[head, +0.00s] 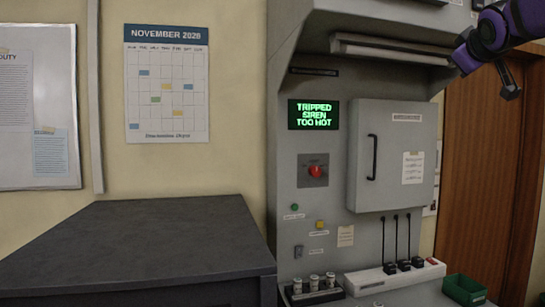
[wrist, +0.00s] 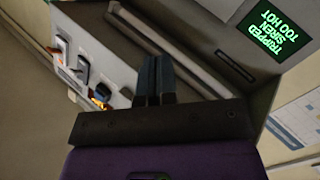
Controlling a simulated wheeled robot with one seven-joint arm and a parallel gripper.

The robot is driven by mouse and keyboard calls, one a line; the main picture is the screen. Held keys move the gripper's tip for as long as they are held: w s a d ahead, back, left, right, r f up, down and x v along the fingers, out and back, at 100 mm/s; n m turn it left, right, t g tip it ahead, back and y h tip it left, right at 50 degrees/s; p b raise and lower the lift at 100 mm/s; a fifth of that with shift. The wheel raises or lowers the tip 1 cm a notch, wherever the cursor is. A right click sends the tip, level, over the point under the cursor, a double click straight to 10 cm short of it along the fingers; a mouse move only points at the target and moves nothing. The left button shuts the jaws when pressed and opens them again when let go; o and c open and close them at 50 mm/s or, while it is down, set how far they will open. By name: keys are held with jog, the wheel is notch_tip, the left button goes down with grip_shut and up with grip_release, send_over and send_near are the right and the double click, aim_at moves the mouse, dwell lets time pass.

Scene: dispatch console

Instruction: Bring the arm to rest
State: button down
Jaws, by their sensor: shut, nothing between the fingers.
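My arm, purple and black, reaches in at the top right of the head view, and my gripper (head: 510,92) hangs there in front of the console's upper right side and the brown door. In the wrist view the two dark fingers of my gripper (wrist: 155,75) are together, with nothing between them. The gripper is in the air, apart from the console (head: 320,235) in the head view.
The console has a screen (head: 313,115) reading "TRIPPED SIREN TOO HOT", a red knob (head: 316,171) and a closed grey cabinet (head: 390,155). A power strip (head: 395,278) and green bin (head: 465,290) sit below. A dark counter (head: 140,240) at left is bare.

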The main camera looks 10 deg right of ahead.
jog(key=s+a+f+g+y, duration=0.2)
jog(key=s+a+f, duration=0.5)
jog(key=f, duration=0.5)
jog(key=s+a+f+m+g+y, duration=0.1)
jog(key=s+a+f+g+y, duration=0.2)
jog(key=s+a+f, duration=0.4)
jog(key=s+a+f+m+g+y, duration=0.1)
jog(key=s+a+f+g, duration=0.3)
jog(key=f, duration=1.2)
jog(key=s+a+y, duration=0.1)
jog(key=s+a, duration=0.2)
jog(key=a, duration=0.1)
jog(key=shift+s+f+g+y, duration=0.15)
jog(key=shift+f+g+y, duration=0.15)
jog(key=shift+y, duration=0.1)
jog(key=c, duration=1.8)
grip_release()
jog(key=shift+c, duration=0.2)
